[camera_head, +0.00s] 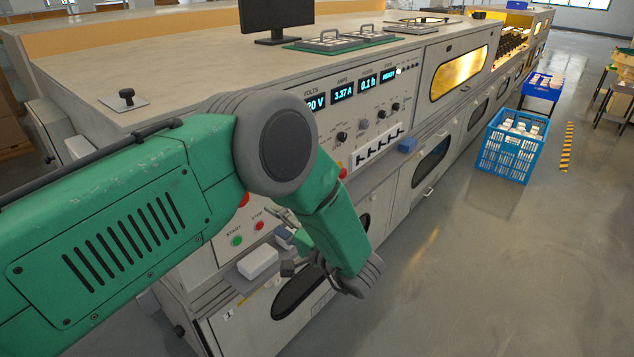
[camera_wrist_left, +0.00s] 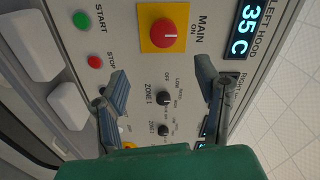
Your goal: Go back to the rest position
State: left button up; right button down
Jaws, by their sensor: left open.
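My left arm comes in from the left in the head view, and its gripper (camera_head: 287,242) is in front of the lower left part of the machine's control panel, partly hidden by my own forearm. In the left wrist view the gripper (camera_wrist_left: 163,88) is open, with its two fingers apart and nothing between them. Behind the fingers are the red MAIN knob (camera_wrist_left: 163,34) on a yellow square, the green START button (camera_wrist_left: 81,20), the red STOP button (camera_wrist_left: 95,62) and the ZONE 1 knob (camera_wrist_left: 163,98). I cannot tell any contact with the panel. My right gripper is not in view.
A long beige machine (camera_head: 190,55) fills the left and middle. A white block (camera_head: 258,262) sits on its front ledge. A monitor (camera_head: 275,14) stands on top. A blue crate (camera_head: 508,158) stands on the floor at right. The floor (camera_head: 480,270) at lower right is clear.

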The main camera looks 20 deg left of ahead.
pick_arm(q)
jog(key=shift+f, duration=0.1)
jog(key=s+a+f+m+t+h+b, duration=0.1)
jog(key=s+f+t+h, duration=0.15)
jog(key=f+h, duration=0.4)
jog(key=s+a+f+m+t+h, duration=0.15)
jog(key=s+f+h, duration=0.25)
jog(key=f, duration=0.5)
jog(key=s+f+n+g+h, duration=0.1)
jog(key=s+g+h, duration=0.1)
jog(key=s, duration=0.7)
jog(key=s+f+n+g+h, duration=0.1)
jog(key=s+g, duration=0.4)
jog(key=s, duration=0.5)
jog(key=s+f+n+g+h+b, duration=0.1)
jog(key=s+f+n+g+h, duration=0.1)
jog(key=s, duration=0.7)
jog(key=shift+s+d+f+g+h, duration=0.2)
jog(key=shift+s+f+g+h, duration=0.2)
jog(key=shift+g, duration=0.3)
jog(key=shift+a, duration=0.1)
